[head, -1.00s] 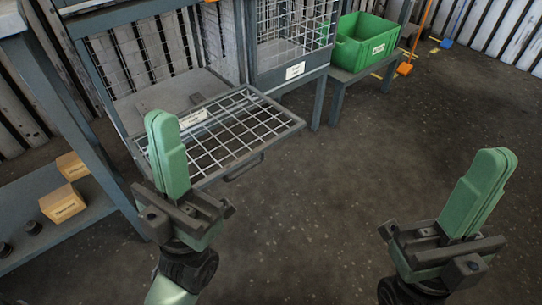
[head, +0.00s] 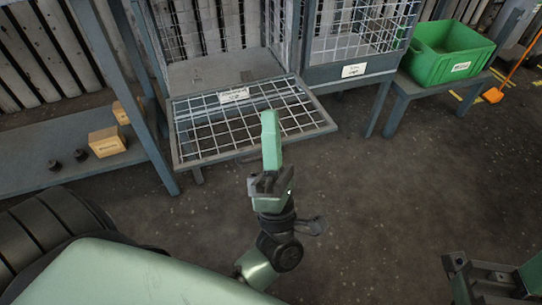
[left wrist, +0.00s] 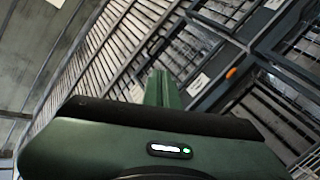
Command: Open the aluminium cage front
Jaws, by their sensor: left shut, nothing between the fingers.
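The mesh cage front (head: 205,137) of the left cage is folded down and lies roughly level, leaving the cage open. My left gripper (head: 270,115) is shut and empty. Its green fingers overlap the front's outer edge in the head view; I cannot tell whether they touch. The left wrist view shows the fingers (left wrist: 162,88) together, with mesh behind them. My right gripper (head: 490,278) shows only partly at the lower right; its fingertips are cut off.
A second mesh cage (head: 350,45) with a label stands to the right. A green crate (head: 452,60) sits on a low bench. On the left, a shelf (head: 40,165) holds small boxes (head: 106,142) and dark round parts. The floor (head: 400,190) in front is clear.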

